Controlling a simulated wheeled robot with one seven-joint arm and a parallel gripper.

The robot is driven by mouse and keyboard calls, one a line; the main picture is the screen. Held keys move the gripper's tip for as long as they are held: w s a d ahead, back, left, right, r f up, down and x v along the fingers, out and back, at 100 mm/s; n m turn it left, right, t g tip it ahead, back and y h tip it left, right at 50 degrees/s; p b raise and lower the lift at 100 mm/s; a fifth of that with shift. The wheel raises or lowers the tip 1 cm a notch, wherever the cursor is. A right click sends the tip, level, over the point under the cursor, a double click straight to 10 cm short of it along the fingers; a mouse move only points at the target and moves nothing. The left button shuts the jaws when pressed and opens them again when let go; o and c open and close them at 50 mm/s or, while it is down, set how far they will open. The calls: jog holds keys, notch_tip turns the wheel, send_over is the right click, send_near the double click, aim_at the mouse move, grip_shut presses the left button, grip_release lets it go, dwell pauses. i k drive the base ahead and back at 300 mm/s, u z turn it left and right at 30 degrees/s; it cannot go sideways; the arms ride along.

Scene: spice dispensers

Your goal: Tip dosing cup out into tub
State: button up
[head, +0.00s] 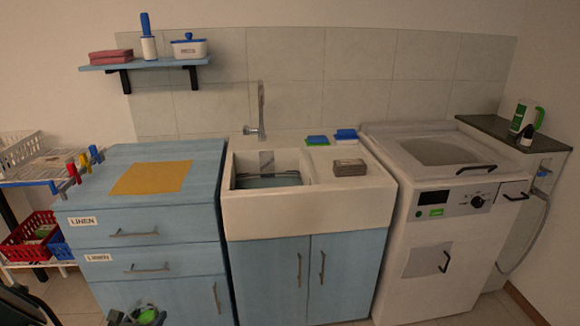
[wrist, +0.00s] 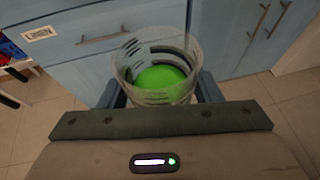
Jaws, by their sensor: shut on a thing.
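A clear dosing cup (wrist: 133,66) with bright green content (wrist: 160,82) is between the fingers of my gripper (wrist: 158,93), which is shut on it. The cup looks upright, with its open mouth showing. In the head view my gripper (head: 138,317) and the green in the cup (head: 147,316) show at the bottom edge, partly cut off, in front of the blue drawer unit. A white sink tub (head: 310,210) stands mid-picture, well away from the cup to the upper right. Its open basin (head: 268,182) is on its left side.
A blue drawer unit (head: 150,212) with an orange cloth (head: 151,177) stands left of the sink. A tap (head: 260,112) rises behind the basin. A brown block (head: 349,167) lies on the sink's right ledge. A white washer (head: 440,220) stands at right. Floor (wrist: 258,93) shows near my gripper.

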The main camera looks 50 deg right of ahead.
aim_at(311, 201)
jog(key=z, duration=0.9)
